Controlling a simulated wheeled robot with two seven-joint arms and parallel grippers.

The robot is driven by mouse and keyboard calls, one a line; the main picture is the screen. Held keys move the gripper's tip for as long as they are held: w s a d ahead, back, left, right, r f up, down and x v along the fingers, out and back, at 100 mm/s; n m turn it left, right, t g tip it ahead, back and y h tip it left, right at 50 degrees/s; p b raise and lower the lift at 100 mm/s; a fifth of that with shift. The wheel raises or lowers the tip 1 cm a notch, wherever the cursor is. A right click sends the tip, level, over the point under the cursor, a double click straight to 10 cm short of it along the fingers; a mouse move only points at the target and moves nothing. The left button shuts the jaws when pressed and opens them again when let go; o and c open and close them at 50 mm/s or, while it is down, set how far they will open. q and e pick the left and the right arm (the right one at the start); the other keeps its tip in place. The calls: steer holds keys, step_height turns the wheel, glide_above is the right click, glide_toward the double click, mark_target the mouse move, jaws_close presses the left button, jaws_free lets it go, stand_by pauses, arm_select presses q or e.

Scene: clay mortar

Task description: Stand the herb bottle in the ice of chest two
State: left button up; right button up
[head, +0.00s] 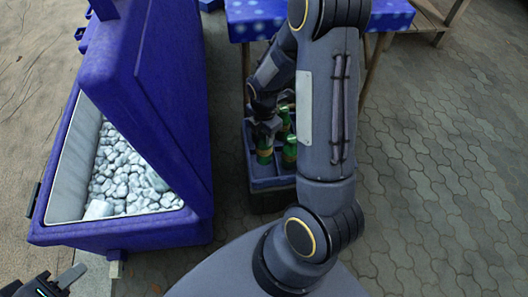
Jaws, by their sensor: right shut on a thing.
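An open blue chest (75,232) stands at the left, filled with pale ice (125,175); no number shows on it. A blue crate (270,183) to its right holds several green bottles, one of them a green bottle (290,150) on the right. My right gripper (267,128) reaches down into the crate and is shut on the top of another green bottle (264,156), which stands upright there. Its label is too small to read. My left gripper (62,283) is at the bottom left corner, empty and partly cut off; its jaw gap is unclear.
The chest's raised blue lid (172,90) stands between the ice and the crate. A table with a blue spotted cloth (395,14) is behind the crate. My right arm hides part of the crate. The paved floor (450,180) at the right is clear.

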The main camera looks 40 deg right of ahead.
step_height(320, 180, up, 13)
steer(key=p, duration=0.9)
steer(key=shift+f+p, duration=0.2)
steer(key=shift+p, duration=0.15)
steer(key=shift+a, duration=0.1)
stand_by(0.7)
